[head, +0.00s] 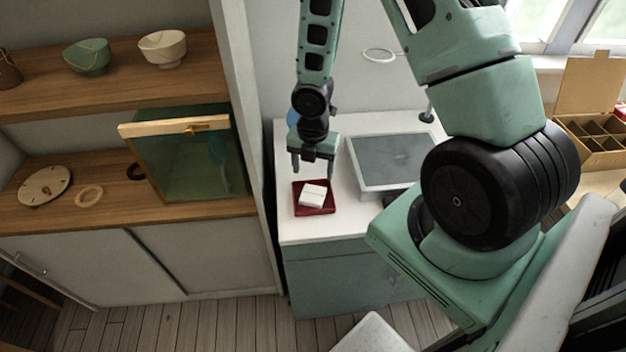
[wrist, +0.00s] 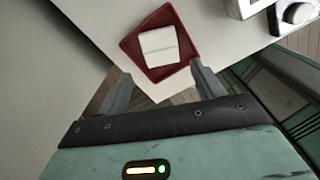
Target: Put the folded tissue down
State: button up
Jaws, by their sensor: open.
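The folded tissue (head: 312,195) is a small white square block lying in a dark red tray (head: 300,209) on the white counter. In the wrist view the tissue (wrist: 158,46) lies flat inside the red tray (wrist: 128,45), with a faint line across it. My gripper (head: 313,172) is just behind and above the tray in the head view. In the wrist view its two fingers (wrist: 160,83) are apart with nothing between them, and the tissue is beyond their tips, not touched.
A grey-topped panel with a white frame (head: 355,177) lies right of the tray. At left, wooden shelves hold a green bowl (head: 87,57), a cream bowl (head: 163,48) and a green glass box (head: 190,160). A partitioned cardboard box (head: 590,135) stands at far right. The counter's front strip is clear.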

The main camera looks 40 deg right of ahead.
jog(key=s+a+r+m, duration=0.3)
jog(key=a+r+m, duration=0.4)
jog(key=a+r, duration=0.55)
jog(key=s+a+r+m, duration=0.5)
jog(key=s, duration=0.2)
jog(key=s+a+r+m, duration=0.4)
jog(key=s+a+r, duration=0.1)
jog(key=s, duration=0.2)
jog(key=shift+s+r+m+y, duration=0.3)
jog(key=shift+s+r+m, duration=0.05)
jog(key=shift+s+m, duration=0.05)
jog(key=shift+f+b, duration=0.7)
jog(key=shift+f, duration=0.15)
